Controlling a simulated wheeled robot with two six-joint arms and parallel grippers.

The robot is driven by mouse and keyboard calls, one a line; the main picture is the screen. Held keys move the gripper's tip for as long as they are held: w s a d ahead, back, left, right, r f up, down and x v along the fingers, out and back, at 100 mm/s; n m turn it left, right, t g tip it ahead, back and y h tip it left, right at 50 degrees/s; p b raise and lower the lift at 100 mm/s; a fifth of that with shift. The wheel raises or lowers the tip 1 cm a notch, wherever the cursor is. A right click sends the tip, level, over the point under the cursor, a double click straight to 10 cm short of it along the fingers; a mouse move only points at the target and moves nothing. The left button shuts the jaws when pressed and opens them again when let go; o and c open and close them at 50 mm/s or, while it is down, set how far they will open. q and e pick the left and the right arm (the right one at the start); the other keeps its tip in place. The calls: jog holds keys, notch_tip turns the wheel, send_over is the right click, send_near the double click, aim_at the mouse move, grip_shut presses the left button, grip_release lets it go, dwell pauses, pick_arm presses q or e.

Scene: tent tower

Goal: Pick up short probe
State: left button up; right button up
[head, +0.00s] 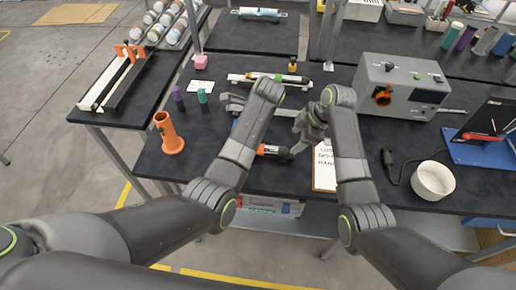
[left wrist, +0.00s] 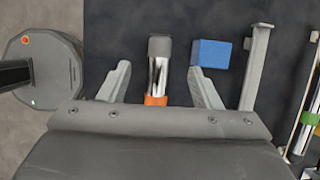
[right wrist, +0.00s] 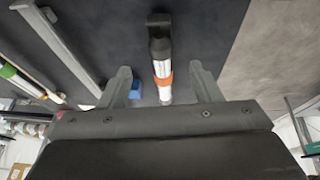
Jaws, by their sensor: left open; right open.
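The short probe (head: 269,150) lies on the dark bench, partly hidden by my left forearm in the head view. In the left wrist view its grey end and silver body (left wrist: 158,65) lie between the open fingers of my left gripper (left wrist: 159,72), with an orange ring close to the palm. In the right wrist view its black end and white body (right wrist: 160,48) run between the open fingers of my right gripper (right wrist: 163,80). In the head view my right gripper (head: 311,132) is above and right of the black end. My left gripper is hidden there. Neither gripper holds it.
A blue block (left wrist: 211,53) and a grey metal bracket (left wrist: 258,65) lie just beyond the probe. Farther back, a longer probe (head: 275,77) rests on a white stand. An orange holder (head: 168,134) stands left; a clipboard (head: 324,168) and white bowl (head: 433,181) are right.

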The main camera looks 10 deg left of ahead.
aim_at(285, 149)
pick_arm(q)
jog(key=x, duration=0.8)
jog(key=shift+a+f, duration=0.15)
jog(key=shift+f, duration=0.05)
pick_arm(e)
jog(key=x, duration=0.8)
jog(key=shift+a+f, duration=0.1)
jog(key=shift+f, duration=0.1)
pick_arm(q)
grip_shut()
pick_arm(e)
grip_shut()
